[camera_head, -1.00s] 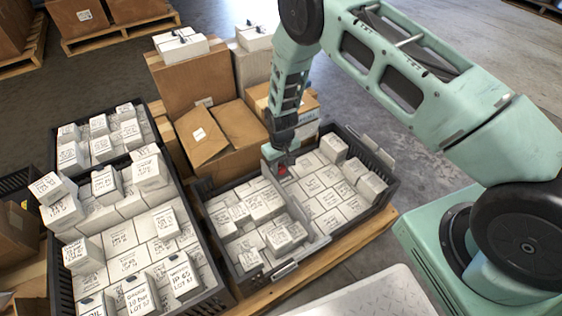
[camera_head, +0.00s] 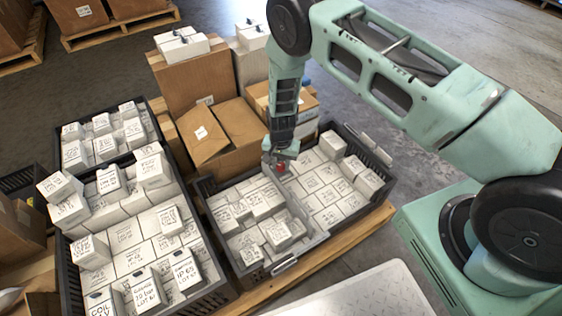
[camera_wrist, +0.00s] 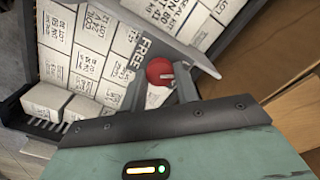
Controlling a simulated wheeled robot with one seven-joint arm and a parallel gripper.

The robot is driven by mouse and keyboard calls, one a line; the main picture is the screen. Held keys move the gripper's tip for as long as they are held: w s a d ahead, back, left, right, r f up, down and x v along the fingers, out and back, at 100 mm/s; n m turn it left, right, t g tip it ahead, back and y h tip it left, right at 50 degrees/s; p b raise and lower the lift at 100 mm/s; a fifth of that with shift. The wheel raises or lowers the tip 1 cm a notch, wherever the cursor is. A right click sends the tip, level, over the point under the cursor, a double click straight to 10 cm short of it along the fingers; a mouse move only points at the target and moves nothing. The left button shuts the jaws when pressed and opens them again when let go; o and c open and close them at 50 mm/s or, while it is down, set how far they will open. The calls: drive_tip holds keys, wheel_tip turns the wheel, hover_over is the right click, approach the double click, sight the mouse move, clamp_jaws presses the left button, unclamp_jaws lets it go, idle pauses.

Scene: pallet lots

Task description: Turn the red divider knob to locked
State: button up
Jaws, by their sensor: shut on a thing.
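The red divider knob (camera_wrist: 160,71) shows in the wrist view between my gripper's two fingers, with a pale mark on its face. My gripper (camera_wrist: 160,90) is shut on the knob. The grey divider (camera_wrist: 150,28) carries the word FREE beside the knob; any other lettering is hidden or out of view. In the head view the divider (camera_head: 302,212) runs across the dark crate (camera_head: 205,200), and my gripper (camera_head: 280,161) is at its far end.
White labelled boxes fill the crate on both sides of the divider. A fuller crate (camera_head: 222,290) stands to the left, with boxes above its rim. Cardboard boxes (camera_head: 228,130) stand close behind my gripper. A metal plate (camera_head: 350,295) lies in front.

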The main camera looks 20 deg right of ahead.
sight(281, 166)
drive_tip(key=shift+m, duration=0.5)
drive_tip(key=o, duration=1)
drive_tip(key=shift+c, duration=0.2)
wheel_tip(281, 166, up, 17)
drive_tip(key=p, duration=0.4)
drive_tip(key=shift+r, duration=0.2)
